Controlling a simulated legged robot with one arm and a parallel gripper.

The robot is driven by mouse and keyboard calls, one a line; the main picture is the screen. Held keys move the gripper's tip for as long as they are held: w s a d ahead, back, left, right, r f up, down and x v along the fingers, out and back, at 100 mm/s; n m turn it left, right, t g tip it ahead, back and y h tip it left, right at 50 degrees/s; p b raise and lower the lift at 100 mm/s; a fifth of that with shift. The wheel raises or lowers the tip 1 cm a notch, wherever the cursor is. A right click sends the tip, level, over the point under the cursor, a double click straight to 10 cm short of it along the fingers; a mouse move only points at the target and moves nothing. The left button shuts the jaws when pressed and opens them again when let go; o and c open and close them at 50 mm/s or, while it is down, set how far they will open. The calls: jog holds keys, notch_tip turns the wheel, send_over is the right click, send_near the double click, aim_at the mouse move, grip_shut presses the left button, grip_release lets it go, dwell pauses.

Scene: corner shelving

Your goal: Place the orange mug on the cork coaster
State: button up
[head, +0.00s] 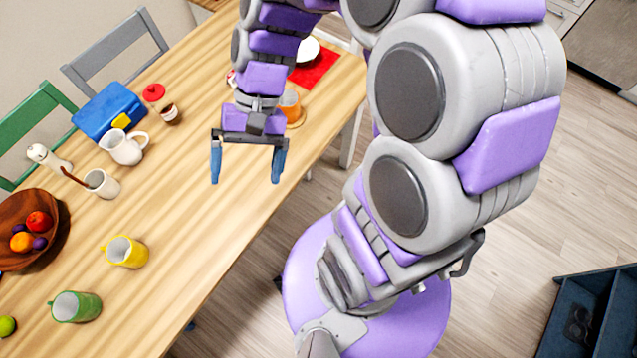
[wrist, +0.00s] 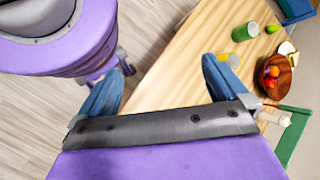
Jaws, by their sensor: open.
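The orange mug (head: 289,104) stands upright near the table's right edge in the head view. Its left side is partly hidden behind my wrist. The cork coaster (head: 299,121) shows as a tan rim at the mug's lower right, and the mug appears to stand on it. My gripper (head: 246,168) is open and empty above the table, with its blue fingers spread, in front of and to the left of the mug in the picture. In the wrist view my gripper (wrist: 166,68) also has nothing between its fingers. The mug and coaster do not show there.
A yellow mug (head: 127,252), a green mug (head: 76,307), a white pitcher (head: 122,147) and a fruit bowl (head: 22,212) stand on the table (head: 190,215). A red mat (head: 322,66) with a white plate lies beyond the orange mug. The table's middle is clear.

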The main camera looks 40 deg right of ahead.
jog(key=s+d+n+t+h, duration=0.2)
jog(key=s+d+h, duration=0.4)
jog(key=s, duration=0.4)
jog(key=shift+s+d+r+n+t, duration=0.3)
jog(key=shift+s+d+n, duration=0.1)
jog(key=shift+d+n, duration=0.45)
